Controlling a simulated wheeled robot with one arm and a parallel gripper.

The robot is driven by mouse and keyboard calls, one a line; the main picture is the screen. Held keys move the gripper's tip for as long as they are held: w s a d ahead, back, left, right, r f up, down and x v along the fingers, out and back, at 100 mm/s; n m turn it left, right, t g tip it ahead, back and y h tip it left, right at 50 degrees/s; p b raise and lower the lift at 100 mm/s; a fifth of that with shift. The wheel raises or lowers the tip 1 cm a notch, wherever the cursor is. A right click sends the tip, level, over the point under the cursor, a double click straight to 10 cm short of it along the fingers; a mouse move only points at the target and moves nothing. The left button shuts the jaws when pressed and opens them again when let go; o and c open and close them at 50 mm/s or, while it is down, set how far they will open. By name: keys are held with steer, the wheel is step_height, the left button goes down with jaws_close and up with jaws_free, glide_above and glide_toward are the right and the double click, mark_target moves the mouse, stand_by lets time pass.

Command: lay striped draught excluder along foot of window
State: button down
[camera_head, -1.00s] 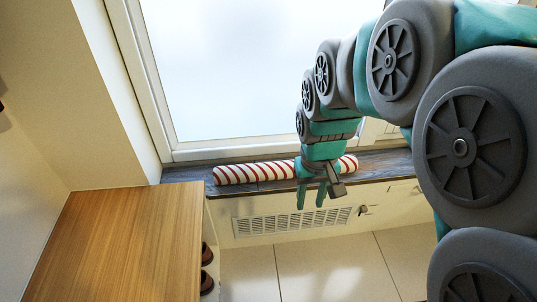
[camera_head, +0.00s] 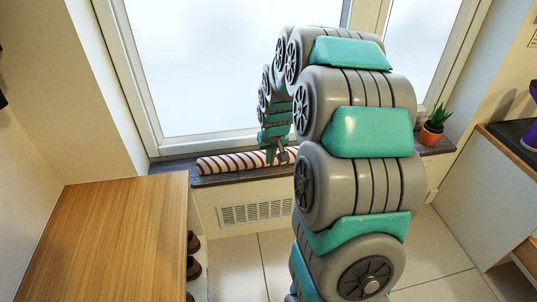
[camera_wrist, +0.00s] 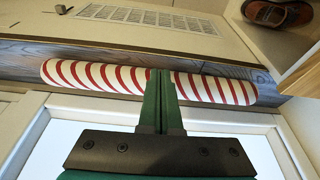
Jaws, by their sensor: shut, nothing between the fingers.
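The red-and-white striped draught excluder (camera_head: 228,163) lies lengthwise on the dark sill at the foot of the window (camera_head: 215,70). In the wrist view the excluder (camera_wrist: 95,75) runs roughly parallel to the white window frame (camera_wrist: 205,118), with a narrow strip of sill showing between them. My gripper (camera_head: 274,160) is over the excluder in the head view. In the wrist view my gripper (camera_wrist: 161,75) is shut, its fingers together and empty, in front of the excluder's middle. I cannot tell whether the fingertips touch it. My arm hides part of the sill.
A wooden-topped cabinet (camera_head: 115,225) stands at the left, with brown shoes (camera_head: 193,267) beside it. A potted plant (camera_head: 432,130) stands on the sill's right end. A vent grille (camera_head: 255,212) is below the sill. Floor tiles (camera_head: 445,250) are clear at the right.

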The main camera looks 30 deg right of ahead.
mark_target(263, 152)
steer(key=shift+w+d+f+p, duration=0.2)
steer(key=shift+w+d+f, duration=0.05)
steer(key=shift+w+f, duration=0.75)
steer(key=shift+w+d+f+p, duration=0.2)
steer(key=shift+w+f, duration=0.75)
steer(key=shift+f, duration=0.1)
steer(key=shift+w+d+f+p, duration=0.2)
steer(key=shift+w+d+f, duration=0.05)
steer(key=shift+w+f, duration=0.75)
steer(key=shift+f, duration=0.1)
steer(key=w, duration=0.1)
steer(key=w+b, duration=0.1)
steer(key=w, duration=0.1)
steer(key=shift+w+d+f, duration=0.1)
steer(key=shift+w+d, duration=0.05)
steer(key=shift+d, duration=0.25)
steer(key=shift+w+d, duration=0.15)
steer(key=shift+w, duration=0.55)
steer(key=shift+s, duration=0.1)
